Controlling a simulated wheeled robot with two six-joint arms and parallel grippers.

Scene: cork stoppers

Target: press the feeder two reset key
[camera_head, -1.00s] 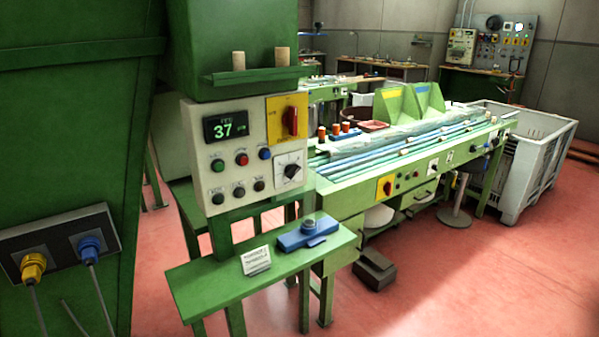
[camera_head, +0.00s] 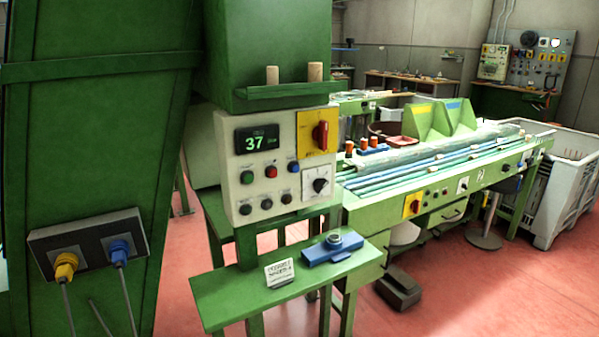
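A cream control panel (camera_head: 283,150) is fixed to the green machine, left of centre. It carries a lit display (camera_head: 258,139) reading 37 and a red rotary switch (camera_head: 320,136) on a yellow plate. Below the display are a green button (camera_head: 246,177), a red button (camera_head: 271,172) and a blue button (camera_head: 293,167). Under these is a row of dark buttons (camera_head: 266,204) with labels too small to read. A black dial (camera_head: 319,185) sits at right. I cannot tell which key is the feeder two reset. Neither of my grippers is in view.
A green shelf (camera_head: 225,305) below the panel holds a white card (camera_head: 279,272) and a blue device (camera_head: 332,249). Two corks (camera_head: 315,72) stand on a ledge above. A long green bench (camera_head: 440,205) and grey crate (camera_head: 560,190) are at right. Red floor is open at lower right.

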